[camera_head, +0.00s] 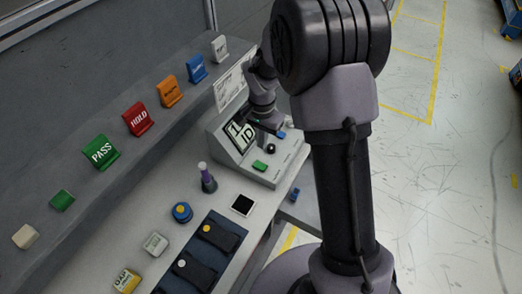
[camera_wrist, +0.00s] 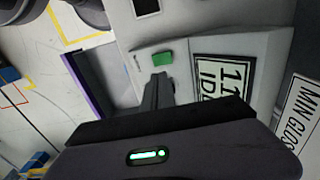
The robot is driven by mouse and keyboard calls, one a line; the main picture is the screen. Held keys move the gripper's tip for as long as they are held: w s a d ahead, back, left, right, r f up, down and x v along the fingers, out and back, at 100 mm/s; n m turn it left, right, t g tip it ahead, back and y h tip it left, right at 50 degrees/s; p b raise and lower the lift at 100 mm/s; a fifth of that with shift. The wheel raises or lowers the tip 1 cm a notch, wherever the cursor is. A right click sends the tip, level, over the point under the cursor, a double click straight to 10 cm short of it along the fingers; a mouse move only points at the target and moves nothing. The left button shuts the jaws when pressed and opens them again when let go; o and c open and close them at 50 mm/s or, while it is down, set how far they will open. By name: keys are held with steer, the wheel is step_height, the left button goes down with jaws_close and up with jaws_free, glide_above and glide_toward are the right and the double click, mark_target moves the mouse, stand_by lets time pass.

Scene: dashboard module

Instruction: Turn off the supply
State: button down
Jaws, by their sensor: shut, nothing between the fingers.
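A grey console (camera_head: 232,153) with a tilted screen (camera_head: 240,131) stands against the back panel. Its sloped front carries a green switch (camera_head: 260,166), a small black knob-like part (camera_head: 271,148) and a small blue part (camera_head: 281,134). My gripper (camera_head: 268,126) is over the right part of the console, beside the screen. In the wrist view the shut fingers (camera_wrist: 158,80) point toward the green switch (camera_wrist: 162,58), and the screen (camera_wrist: 221,85) is to their right. The fingers hold nothing. They cover part of the console's front, and I cannot tell whether they touch it.
Coloured signs, such as the green PASS sign (camera_head: 101,152) and red HOLD sign (camera_head: 138,119), line the shelf at left. A purple-topped post (camera_head: 208,180), a blue button with a yellow top (camera_head: 182,212) and a dark tray (camera_head: 210,247) occupy the bench. Open floor (camera_head: 450,200) lies right.

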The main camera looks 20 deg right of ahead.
mark_target(263, 167)
step_height(263, 167, up, 3)
steer(key=shift+d+f, duration=0.1)
steer(key=shift+s, duration=0.1)
steer(key=b, duration=0.8)
steer(key=shift+s, duration=0.2)
step_height(263, 167, down, 14)
steer(key=b, duration=0.5)
